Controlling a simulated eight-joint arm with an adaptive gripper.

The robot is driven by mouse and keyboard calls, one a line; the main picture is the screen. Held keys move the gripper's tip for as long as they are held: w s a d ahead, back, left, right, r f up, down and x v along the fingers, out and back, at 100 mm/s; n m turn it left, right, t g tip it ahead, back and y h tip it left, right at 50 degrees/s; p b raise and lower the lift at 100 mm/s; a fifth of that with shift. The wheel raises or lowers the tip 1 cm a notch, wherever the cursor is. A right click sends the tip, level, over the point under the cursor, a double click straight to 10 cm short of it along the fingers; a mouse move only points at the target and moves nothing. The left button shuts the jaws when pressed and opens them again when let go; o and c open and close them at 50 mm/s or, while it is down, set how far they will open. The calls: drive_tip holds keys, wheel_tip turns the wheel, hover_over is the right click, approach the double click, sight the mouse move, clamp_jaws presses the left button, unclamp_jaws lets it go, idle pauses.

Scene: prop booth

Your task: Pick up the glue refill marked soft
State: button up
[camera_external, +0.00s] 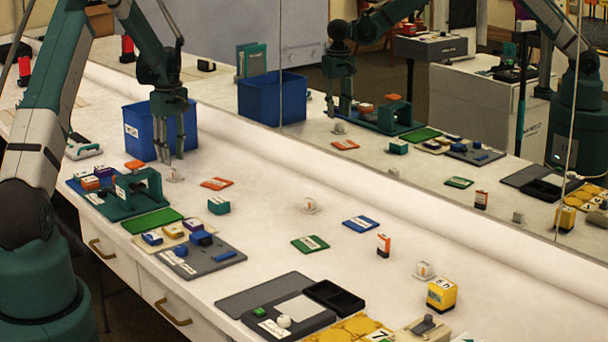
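My gripper (168,158) points straight down at the left, in front of the blue bin. Its fingertips are just above and left of a small pale piece (174,175) on the white table; I cannot tell whether they touch it or how far apart the fingers are. Similar small pale pieces with orange marks stand at the middle (310,205) and farther right (424,270). The labels are too small to read, so I cannot tell which item is the soft glue refill.
The blue bin (148,132) stands behind my gripper. A green press-like fixture (135,192) is in front. Flat orange (216,184), green (310,243) and blue (361,223) cards lie about. A black tray (334,296) and yellow cube (441,294) are nearer. A mirror (430,150) backs the table.

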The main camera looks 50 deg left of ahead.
sight(172, 169)
drive_tip(key=shift+f, duration=0.25)
drive_tip(key=shift+s+f+b, duration=0.1)
drive_tip(key=shift+f+b, duration=0.2)
drive_tip(key=shift+f, duration=2.2)
drive_tip(key=c, duration=0.9)
